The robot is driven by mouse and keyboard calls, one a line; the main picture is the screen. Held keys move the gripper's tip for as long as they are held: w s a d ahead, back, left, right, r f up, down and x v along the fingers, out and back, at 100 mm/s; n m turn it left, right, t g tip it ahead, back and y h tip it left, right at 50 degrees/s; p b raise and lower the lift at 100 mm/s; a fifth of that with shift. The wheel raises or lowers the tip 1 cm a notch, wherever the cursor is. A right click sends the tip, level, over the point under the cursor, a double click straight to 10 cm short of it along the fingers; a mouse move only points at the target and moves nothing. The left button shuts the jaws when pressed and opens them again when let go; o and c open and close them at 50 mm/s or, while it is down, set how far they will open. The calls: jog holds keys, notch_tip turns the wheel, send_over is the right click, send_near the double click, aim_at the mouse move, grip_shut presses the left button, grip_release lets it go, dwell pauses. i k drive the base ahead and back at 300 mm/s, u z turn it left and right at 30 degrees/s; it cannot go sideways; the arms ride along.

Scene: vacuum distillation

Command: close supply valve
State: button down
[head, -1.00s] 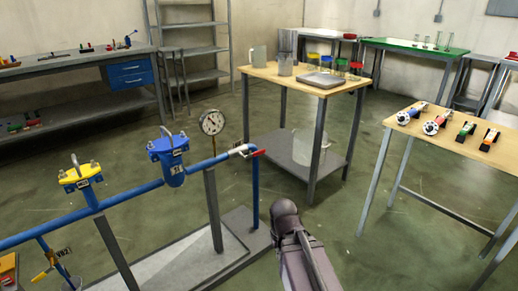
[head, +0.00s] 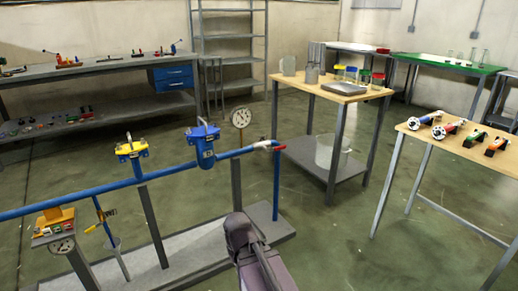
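A blue pipe line (head: 100,200) runs from the left edge to a post on the right, on a grey base plate (head: 190,255). A valve with a red lever (head: 272,147) sits at its right end, the lever roughly in line with the pipe. A yellow-handled valve (head: 100,218) hangs on a lower branch at the left. I cannot tell which one is the supply valve.
A round dial gauge (head: 241,117) and blue (head: 204,142) and yellow (head: 131,150) housings stand on the line. A wooden table (head: 345,95) with vessels and another table (head: 465,150) with tools stand right, with clear floor between.

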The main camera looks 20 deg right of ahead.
aim_at(284, 147)
jog(key=u, duration=0.2)
jog(key=k, duration=0.55)
jog(key=u, duration=0.75)
jog(key=k, duration=0.4)
jog(key=u, duration=0.05)
jog(key=i, duration=0.65)
jog(key=z, duration=0.7)
jog(key=i, duration=0.65)
jog(key=z, duration=0.9)
jog(key=i, duration=0.85)
jog(key=z, duration=0.3)
